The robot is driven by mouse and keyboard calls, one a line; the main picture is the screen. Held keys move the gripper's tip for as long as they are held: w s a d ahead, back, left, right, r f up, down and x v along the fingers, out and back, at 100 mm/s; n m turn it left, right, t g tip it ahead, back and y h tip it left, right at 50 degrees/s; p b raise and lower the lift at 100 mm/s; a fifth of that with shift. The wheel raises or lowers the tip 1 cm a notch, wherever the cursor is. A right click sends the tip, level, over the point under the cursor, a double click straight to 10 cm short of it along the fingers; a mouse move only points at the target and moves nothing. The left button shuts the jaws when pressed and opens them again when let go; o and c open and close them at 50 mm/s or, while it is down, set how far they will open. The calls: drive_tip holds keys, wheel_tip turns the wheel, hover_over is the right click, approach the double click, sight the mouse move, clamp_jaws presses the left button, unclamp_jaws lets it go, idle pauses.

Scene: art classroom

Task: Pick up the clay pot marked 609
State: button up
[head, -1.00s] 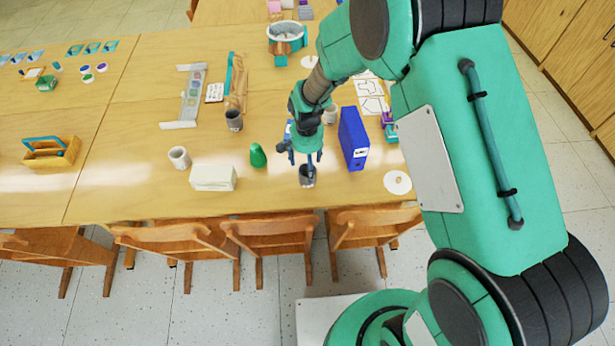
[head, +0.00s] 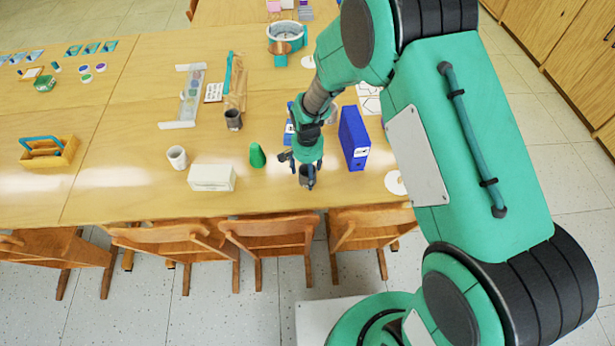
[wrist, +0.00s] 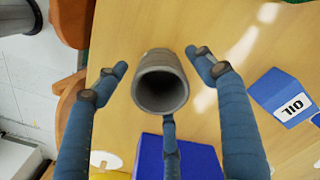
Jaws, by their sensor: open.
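A grey clay pot (head: 305,178) stands near the front edge of the table, partly hidden by my fingers. In the wrist view the grey pot (wrist: 162,88) shows its round open mouth, between my spread fingers. No number can be read on it. My gripper (head: 300,170) is open, its fingers around the pot with gaps visible on the left and right in the wrist view. The lower finger is close to the rim; I cannot tell if it touches. Another dark pot (head: 233,120) and a pale pot (head: 177,157) stand further left, their marks unreadable.
A blue binder (head: 353,140) stands just right of my gripper. Chairs (head: 268,238) line the front edge.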

drive_tip(key=c, duration=1.4)
drive_tip(key=shift+o, duration=0.2)
drive_tip(key=shift+r+p, duration=0.35)
drive_tip(key=shift+r, duration=0.5)
wheel_tip(320, 180, up, 2)
drive_tip(key=shift+r+p, duration=0.2)
drive_tip(key=shift+p, duration=0.25)
drive_tip(key=s+d+p, duration=0.2)
drive_tip(key=s+d, duration=0.2)
drive_tip(key=s, duration=1.1)
drive_tip(key=shift+s+r, duration=0.25)
drive_tip(key=shift+r, duration=0.2)
